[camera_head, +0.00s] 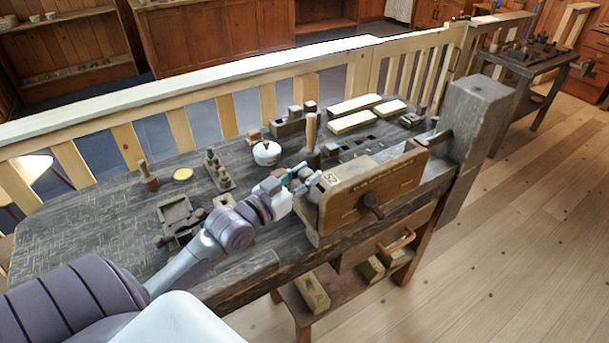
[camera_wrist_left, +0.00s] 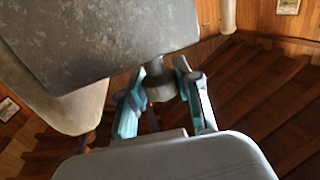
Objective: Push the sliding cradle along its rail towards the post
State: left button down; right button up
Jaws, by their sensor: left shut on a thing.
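The sliding cradle (camera_head: 372,192) is a brown wooden block with a dark knob on its front and a grey end marked with a number. It sits at the bench's right front edge. The grey post (camera_head: 477,115) stands upright to its right, with a gap between them. A dark rod of the rail (camera_head: 438,138) spans that gap. My left gripper (camera_head: 298,178) is at the cradle's left end, on the side away from the post. In the left wrist view its teal fingers (camera_wrist_left: 163,80) close around a dark round knob (camera_wrist_left: 160,90) under a grey block. My right gripper is out of view.
The dark workbench (camera_head: 100,215) carries a white pot (camera_head: 266,153), an upright wooden-handled tool (camera_head: 311,135), pale bars (camera_head: 354,105) and several small blocks. A drawer with a handle (camera_head: 397,241) is below the cradle. A pale railing (camera_head: 225,85) runs behind the bench.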

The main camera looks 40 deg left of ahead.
aim_at(327, 185)
pick_arm(q)
jog(key=shift+w+d+r, duration=0.1)
jog(key=shift+w+r, duration=0.05)
jog(key=shift+w, duration=0.15)
jog(key=w+d, duration=0.2)
jog(key=w, duration=0.2)
jog(key=w+d, duration=0.1)
jog(key=w, duration=0.4)
jog(key=w+d, duration=0.2)
jog(key=w, duration=0.2)
jog(key=shift+w+d, duration=0.35)
jog(key=c, duration=0.8)
grip_release()
jog(key=shift+s, duration=0.1)
jog(key=shift+s, duration=0.4)
jog(key=s, duration=0.3)
jog(key=s+a, duration=0.1)
jog(key=s, duration=0.7)
jog(key=shift+a, duration=0.25)
jog(key=shift+f, duration=0.2)
